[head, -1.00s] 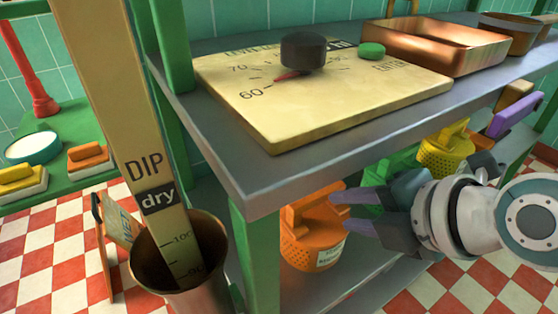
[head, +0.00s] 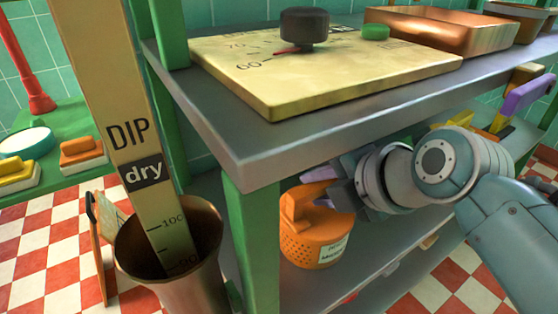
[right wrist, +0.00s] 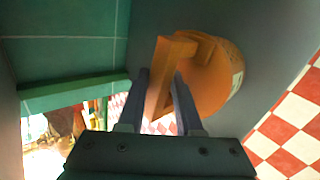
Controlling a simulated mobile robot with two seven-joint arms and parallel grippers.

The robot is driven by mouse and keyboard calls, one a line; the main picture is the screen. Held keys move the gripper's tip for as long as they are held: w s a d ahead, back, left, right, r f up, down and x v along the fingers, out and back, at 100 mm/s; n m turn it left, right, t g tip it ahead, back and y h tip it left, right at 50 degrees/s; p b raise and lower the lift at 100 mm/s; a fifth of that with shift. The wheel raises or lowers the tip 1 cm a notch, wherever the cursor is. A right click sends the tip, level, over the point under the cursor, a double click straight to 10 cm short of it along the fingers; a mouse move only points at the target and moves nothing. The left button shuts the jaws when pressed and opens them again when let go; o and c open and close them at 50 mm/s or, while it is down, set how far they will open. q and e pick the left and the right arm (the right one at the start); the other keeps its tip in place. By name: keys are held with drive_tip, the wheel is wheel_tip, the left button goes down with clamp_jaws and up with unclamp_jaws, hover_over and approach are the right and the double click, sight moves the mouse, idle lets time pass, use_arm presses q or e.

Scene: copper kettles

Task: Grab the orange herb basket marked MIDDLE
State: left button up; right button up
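The orange herb basket (head: 312,240) stands upright on the shelf under the counter. It is a round tub with small holes, a raised handle on top and a pale label (head: 333,249) whose print is too small to read surely. My right gripper (head: 332,194) is at its handle, partly hiding its upper right side. In the right wrist view, the basket (right wrist: 212,82) lies beyond the fingers (right wrist: 158,88), and its handle shows between them. The fingers are apart, with a gap beside the handle; I cannot tell whether one touches it. My left gripper is out of view.
The grey counter (head: 300,142) sits close above my right arm, and its green leg (head: 252,245) stands left of the basket. A copper bin (head: 172,275) with a dipstick is at the front left. The lower shelf (head: 405,240) is partly bare to the right.

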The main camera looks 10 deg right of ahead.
clamp_jaws()
idle(1.1)
